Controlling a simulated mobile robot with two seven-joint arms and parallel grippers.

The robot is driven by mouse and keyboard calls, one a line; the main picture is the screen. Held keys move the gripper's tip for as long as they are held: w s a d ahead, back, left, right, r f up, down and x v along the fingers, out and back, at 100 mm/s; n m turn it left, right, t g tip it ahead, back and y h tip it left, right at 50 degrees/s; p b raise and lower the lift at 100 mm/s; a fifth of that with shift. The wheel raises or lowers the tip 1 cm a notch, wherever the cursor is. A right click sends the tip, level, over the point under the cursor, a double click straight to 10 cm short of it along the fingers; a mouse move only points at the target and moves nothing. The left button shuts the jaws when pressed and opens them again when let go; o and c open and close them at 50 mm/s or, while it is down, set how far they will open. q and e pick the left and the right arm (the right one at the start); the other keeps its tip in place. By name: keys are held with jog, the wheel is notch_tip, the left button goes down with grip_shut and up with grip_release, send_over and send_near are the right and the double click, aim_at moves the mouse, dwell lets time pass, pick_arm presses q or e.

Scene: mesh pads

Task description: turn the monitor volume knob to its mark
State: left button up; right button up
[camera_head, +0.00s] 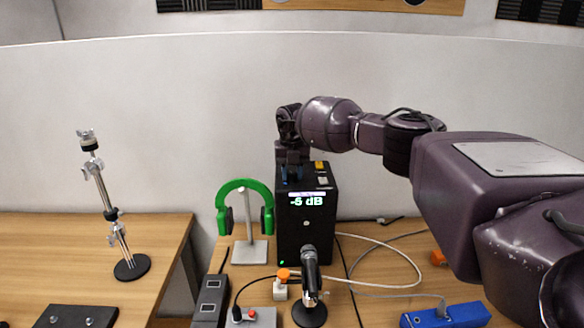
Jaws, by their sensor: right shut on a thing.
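The monitor controller is a tall black box (318,232) on the desk, right of the green headphones. Its lit display (307,200) reads about -5 dB; the digit is slightly blurred. My right gripper (291,178) points down at the left part of the box's top and is shut on the volume knob there. The knob is hidden by the fingers, with only a bit of blue showing near them. The knob's mark cannot be made out. An orange piece (320,165) and a pale label (322,181) sit on the top beside the gripper. My left gripper is not in view.
Green headphones (240,186) hang on a stand left of the box. A microphone (310,272) stands in front. A small orange-topped device (282,283), loose cables (385,243) and a blue box (447,315) lie around. A metal stand (105,205) is on the left desk.

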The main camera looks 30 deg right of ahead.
aim_at(292, 173)
jog(key=m+p, duration=0.1)
jog(key=m, duration=0.4)
jog(key=shift+r+m+p, duration=0.15)
jog(key=shift+m+p, duration=0.25)
dwell(0.4)
jog(key=o, duration=0.9)
notch_tip(292, 173, up, 11)
jog(key=shift+f+b, duration=0.15)
jog(key=shift+b, duration=0.75)
